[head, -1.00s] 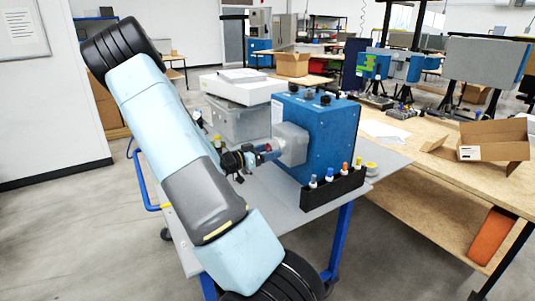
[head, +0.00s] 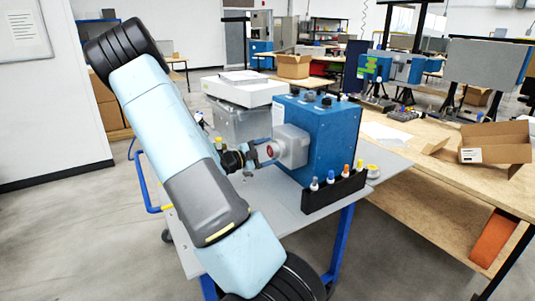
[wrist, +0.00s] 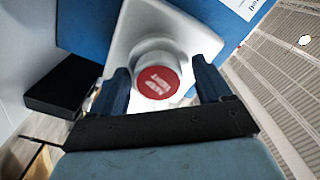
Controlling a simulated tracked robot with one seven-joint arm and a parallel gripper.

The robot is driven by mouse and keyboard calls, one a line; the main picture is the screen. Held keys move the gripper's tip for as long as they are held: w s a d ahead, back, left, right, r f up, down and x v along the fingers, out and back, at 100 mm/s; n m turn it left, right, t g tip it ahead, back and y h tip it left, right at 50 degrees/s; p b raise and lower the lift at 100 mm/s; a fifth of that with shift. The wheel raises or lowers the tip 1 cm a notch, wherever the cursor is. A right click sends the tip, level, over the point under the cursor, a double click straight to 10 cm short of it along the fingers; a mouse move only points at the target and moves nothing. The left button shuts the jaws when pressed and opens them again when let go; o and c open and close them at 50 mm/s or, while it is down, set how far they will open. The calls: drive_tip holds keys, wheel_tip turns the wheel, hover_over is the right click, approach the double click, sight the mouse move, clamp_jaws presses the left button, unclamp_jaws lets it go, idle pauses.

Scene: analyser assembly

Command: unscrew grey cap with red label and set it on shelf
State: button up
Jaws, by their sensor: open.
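The grey cap (wrist: 163,57) with its round red label (wrist: 157,82) sits on the light grey housing (wrist: 130,35) of the blue analyser (wrist: 90,22). In the head view the red label (head: 270,150) faces my gripper (head: 257,156), beside the blue analyser (head: 335,135). In the wrist view my gripper (wrist: 163,88) is open, with one dark blue finger on each side of the cap and gaps between them and it. Whether the fingertips reach past the cap's face is hard to tell.
A wooden bench (head: 440,165) stands at the right.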

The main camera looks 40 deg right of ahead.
drive_tip(key=m, duration=0.7)
drive_tip(key=shift+w+r, duration=0.2)
